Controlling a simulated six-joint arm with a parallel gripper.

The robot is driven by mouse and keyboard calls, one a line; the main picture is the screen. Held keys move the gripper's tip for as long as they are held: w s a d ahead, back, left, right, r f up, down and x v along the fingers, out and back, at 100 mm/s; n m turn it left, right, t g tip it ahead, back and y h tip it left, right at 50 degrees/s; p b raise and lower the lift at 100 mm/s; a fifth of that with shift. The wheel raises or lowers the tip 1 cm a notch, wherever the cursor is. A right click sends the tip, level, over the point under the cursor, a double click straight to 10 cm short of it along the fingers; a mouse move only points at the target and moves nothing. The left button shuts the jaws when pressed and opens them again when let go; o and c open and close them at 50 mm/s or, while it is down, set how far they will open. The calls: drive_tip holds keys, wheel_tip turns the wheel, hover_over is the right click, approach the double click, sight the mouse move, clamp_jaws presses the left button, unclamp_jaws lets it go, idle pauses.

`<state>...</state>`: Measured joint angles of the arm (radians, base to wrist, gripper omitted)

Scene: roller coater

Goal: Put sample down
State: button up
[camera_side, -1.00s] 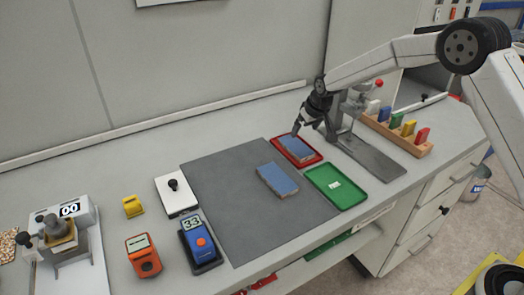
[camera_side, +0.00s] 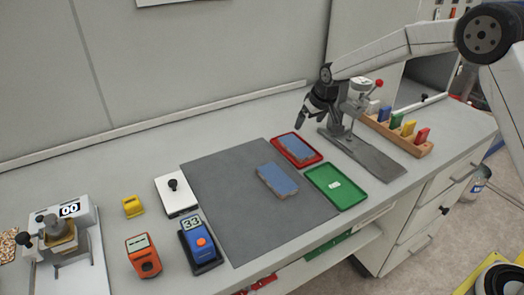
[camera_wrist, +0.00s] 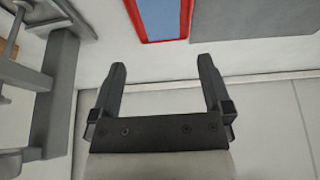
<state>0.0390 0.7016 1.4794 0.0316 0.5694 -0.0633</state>
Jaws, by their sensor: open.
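A blue sample panel with worn brownish edges (camera_side: 295,149) lies in the red tray (camera_side: 318,160) at the back of the bench. A second, similar blue panel (camera_side: 277,180) lies on the dark grey mat (camera_side: 225,205). The green tray (camera_side: 353,197) holds only a small white label. My gripper (camera_side: 309,117) is above and behind the red tray, apart from the panel. In the wrist view my gripper (camera_wrist: 162,82) is open with nothing between its fingers. The blue panel (camera_wrist: 159,16) and the red tray rim (camera_wrist: 134,18) show at the top of that view.
A grey stand with a red-knobbed lever (camera_side: 362,150) stands close to the right of my gripper. Gauges and a white plate (camera_side: 177,200) lie left of the mat. The back wall is near my gripper.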

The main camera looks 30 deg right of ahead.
drive_tip(key=s+a+f+g, duration=0.1)
drive_tip(key=s+a, duration=0.1)
drive_tip(key=s, duration=2.9)
drive_tip(key=shift+f+g, duration=0.2)
drive_tip(key=shift+g, duration=0.2)
